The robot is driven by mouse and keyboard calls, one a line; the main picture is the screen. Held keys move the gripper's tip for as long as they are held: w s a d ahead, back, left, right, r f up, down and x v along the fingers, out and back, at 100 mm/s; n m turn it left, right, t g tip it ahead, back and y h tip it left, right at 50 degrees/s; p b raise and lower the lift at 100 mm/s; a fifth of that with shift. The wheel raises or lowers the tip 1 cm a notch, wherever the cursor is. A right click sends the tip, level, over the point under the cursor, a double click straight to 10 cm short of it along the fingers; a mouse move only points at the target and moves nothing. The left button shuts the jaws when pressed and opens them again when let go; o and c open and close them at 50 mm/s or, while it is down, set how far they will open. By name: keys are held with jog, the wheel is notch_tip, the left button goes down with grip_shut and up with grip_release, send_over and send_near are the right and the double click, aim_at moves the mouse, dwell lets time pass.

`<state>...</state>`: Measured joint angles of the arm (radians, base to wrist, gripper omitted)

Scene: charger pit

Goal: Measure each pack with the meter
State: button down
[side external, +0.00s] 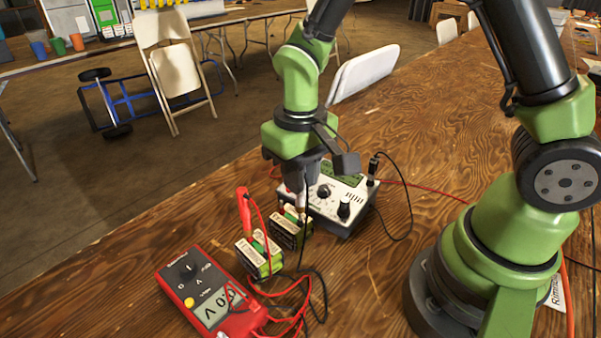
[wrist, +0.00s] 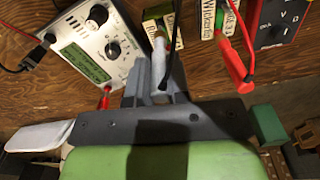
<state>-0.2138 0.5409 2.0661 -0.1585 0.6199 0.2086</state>
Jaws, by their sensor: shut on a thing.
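The red meter (side external: 208,290) lies at the front left; its display appears to read 0.0 V. Two green-black packs with pale labels stand beside it: the near pack (side external: 259,254) and the far pack (side external: 290,229). The red probe (side external: 243,212) stands upright at the near pack; it also shows in the wrist view (wrist: 236,68). My gripper (side external: 302,185) is above the far pack, shut on what looks like the black probe (wrist: 172,62), whose black lead hangs toward the meter. The far pack (wrist: 157,20) shows just beyond the fingers. Whether the black tip touches it is hidden.
A white charger (side external: 335,201) with knobs and a green display stands right behind the far pack, with red and black leads plugged in. Loose red and black leads (side external: 300,290) loop right of the meter. The wooden table is clear at the left and back right.

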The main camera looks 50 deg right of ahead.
jog(key=shift+f, duration=0.95)
dwell(0.9)
jog(key=c, duration=0.7)
grip_release()
jog(key=shift+r, duration=0.15)
jog(key=shift+r, duration=3.65)
